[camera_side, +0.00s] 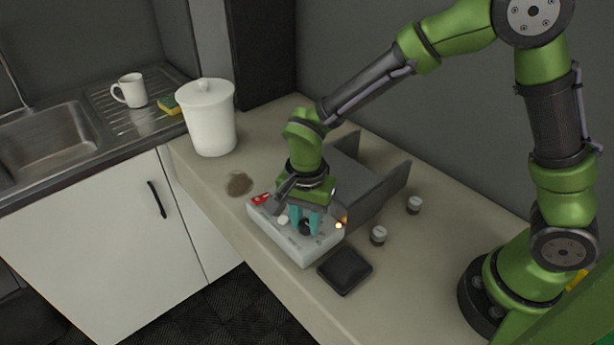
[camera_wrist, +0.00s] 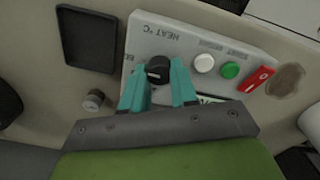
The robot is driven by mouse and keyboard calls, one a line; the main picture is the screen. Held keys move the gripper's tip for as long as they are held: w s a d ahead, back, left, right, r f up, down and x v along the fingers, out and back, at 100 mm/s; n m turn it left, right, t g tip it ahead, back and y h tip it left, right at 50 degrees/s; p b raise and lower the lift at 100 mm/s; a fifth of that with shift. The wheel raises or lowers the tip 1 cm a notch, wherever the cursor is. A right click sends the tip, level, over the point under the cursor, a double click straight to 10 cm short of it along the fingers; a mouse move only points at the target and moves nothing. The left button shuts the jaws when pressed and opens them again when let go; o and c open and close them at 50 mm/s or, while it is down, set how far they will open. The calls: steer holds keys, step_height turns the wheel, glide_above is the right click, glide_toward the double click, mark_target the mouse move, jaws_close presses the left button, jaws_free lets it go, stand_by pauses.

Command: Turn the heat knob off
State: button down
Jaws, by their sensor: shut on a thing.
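The heat knob (camera_wrist: 158,68) is a black round knob on a pale control panel (camera_wrist: 160,35) marked "HEAT °C". In the side view the panel (camera_side: 300,247) lies on the counter, and the knob (camera_side: 305,227) is partly hidden by my fingers. My gripper (camera_wrist: 158,82) points down at the panel, with its teal fingers on either side of the knob, shut on it. The gripper also shows in the side view (camera_side: 306,224). An orange light (camera_side: 339,226) glows at the panel's right end. The knob's pointer setting is not readable.
Beside the knob are a white button (camera_wrist: 204,63), a green button (camera_wrist: 229,70) and a red switch (camera_wrist: 256,79). A grey housing (camera_side: 372,185) stands behind the panel. A white canister (camera_side: 209,118) stands farther left.

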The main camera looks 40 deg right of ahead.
steer(key=n, duration=0.3)
steer(key=shift+n, duration=0.3)
steer(key=n, duration=0.3)
steer(key=shift+n, duration=0.3)
steer(key=n, duration=0.3)
steer(key=shift+n, duration=0.4)
steer(key=n, duration=0.4)
steer(key=shift+a, duration=0.1)
steer(key=n, duration=0.5)
steer(key=shift+n, duration=0.4)
steer(key=n, duration=0.5)
steer(key=shift+a+n, duration=0.1)
steer(key=shift+n, duration=0.6)
